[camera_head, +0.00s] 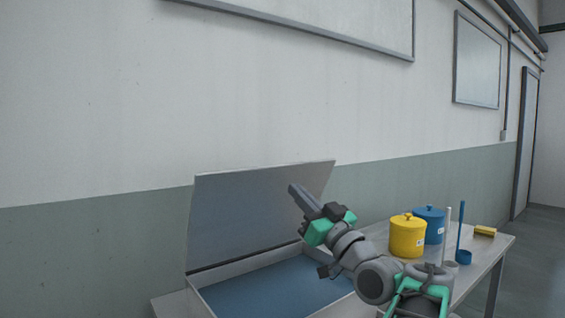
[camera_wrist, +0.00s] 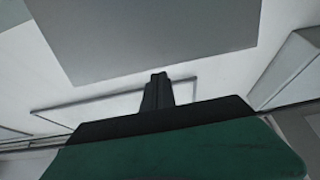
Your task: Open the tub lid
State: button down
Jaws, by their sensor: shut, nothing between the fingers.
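The tub (camera_head: 210,288) stands on the table at the lower middle of the head view, with blue inside. Its grey lid (camera_head: 240,215) is raised steeply and leans back toward the wall, hinged along the tub's far edge. My gripper (camera_head: 293,188) is in front of the lid's upper right part, fingers pointing up and left. The fingers are shut with nothing between them. I cannot tell whether they touch the lid. In the wrist view my gripper (camera_wrist: 158,76) points at a large grey panel (camera_wrist: 145,35), which seems to be the lid.
A yellow pot (camera_head: 407,238) and a blue pot (camera_head: 432,222) stand right of my arm on the table (camera_head: 490,255). A white stick, a blue ladle (camera_head: 462,250) and a yellow sponge (camera_head: 485,231) are beside them. The wall is close behind the lid.

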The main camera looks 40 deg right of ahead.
aim_at(276, 169)
jog(key=p+x, duration=0.1)
jog(key=x, duration=0.6)
jog(key=shift+f, duration=0.1)
jog(key=shift+w+r+p, duration=0.15)
jog(key=shift+r+p, duration=0.15)
jog(key=shift+p, duration=0.05)
jog(key=w+r+g+p, duration=0.1)
jog(key=w+p, duration=0.1)
jog(key=w+r+p, duration=0.1)
jog(key=w+p, duration=0.1)
jog(key=p, duration=0.1)
jog(key=w+r+g+p, duration=0.1)
jog(key=w+r+p, duration=0.1)
jog(key=shift+w+d+r+g+p, duration=0.1)
jog(key=shift+w+d+g+p, duration=0.2)
jog(key=shift+p, duration=0.1)
jog(key=w+d+g+p, duration=0.1)
jog(key=w+g+p, duration=0.2)
jog(key=w+p, duration=0.7)
jog(key=shift+w+d+g+y+p, duration=0.15)
jog(key=shift+g+y+p, duration=0.15)
jog(key=shift+g+p, duration=0.1)
